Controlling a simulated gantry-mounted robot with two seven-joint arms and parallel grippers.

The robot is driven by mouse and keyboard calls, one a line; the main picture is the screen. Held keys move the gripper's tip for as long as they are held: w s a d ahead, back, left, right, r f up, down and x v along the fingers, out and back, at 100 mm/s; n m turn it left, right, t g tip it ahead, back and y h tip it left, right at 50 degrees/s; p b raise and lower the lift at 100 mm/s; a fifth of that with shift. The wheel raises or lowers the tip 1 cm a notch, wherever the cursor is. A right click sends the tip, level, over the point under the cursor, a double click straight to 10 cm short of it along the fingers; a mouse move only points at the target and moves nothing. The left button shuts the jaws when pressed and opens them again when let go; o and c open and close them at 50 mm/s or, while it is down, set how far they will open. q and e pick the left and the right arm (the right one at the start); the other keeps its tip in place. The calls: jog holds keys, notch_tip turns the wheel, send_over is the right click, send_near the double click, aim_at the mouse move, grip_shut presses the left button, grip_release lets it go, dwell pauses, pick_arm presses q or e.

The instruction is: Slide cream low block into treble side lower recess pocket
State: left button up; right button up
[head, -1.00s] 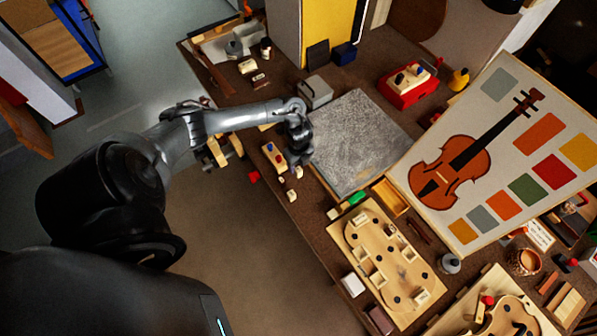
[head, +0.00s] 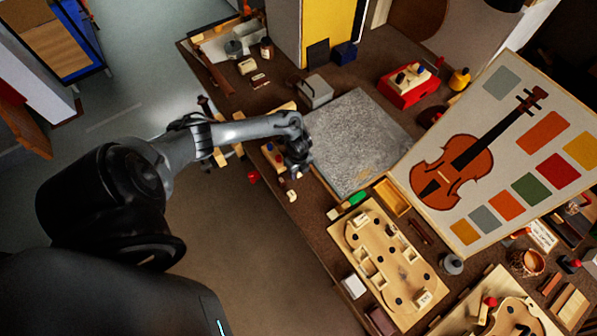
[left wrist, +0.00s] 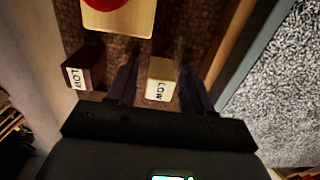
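The cream low block (left wrist: 161,80), labelled LOW, lies on the dark bench top in the left wrist view. My left gripper (left wrist: 158,85) is open, with one dark finger on each side of the block and a visible gap at the left finger. In the head view my left gripper (head: 296,167) is low over the bench's near edge and hides the block. The pale violin-shaped board (head: 407,268) with several small recess pockets lies to the right. I cannot read which pocket is the treble side lower one. My right gripper is not in view.
A dark block labelled LOW (left wrist: 85,70) stands left of the fingers. A wooden piece with a red knob (left wrist: 118,18) is just beyond. A grey mat (head: 358,140) lies right of the gripper. A small cream piece (head: 291,196) sits near the bench edge.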

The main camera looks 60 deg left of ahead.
pick_arm(q)
jog(key=c, duration=0.8)
jog(key=shift+r, duration=0.15)
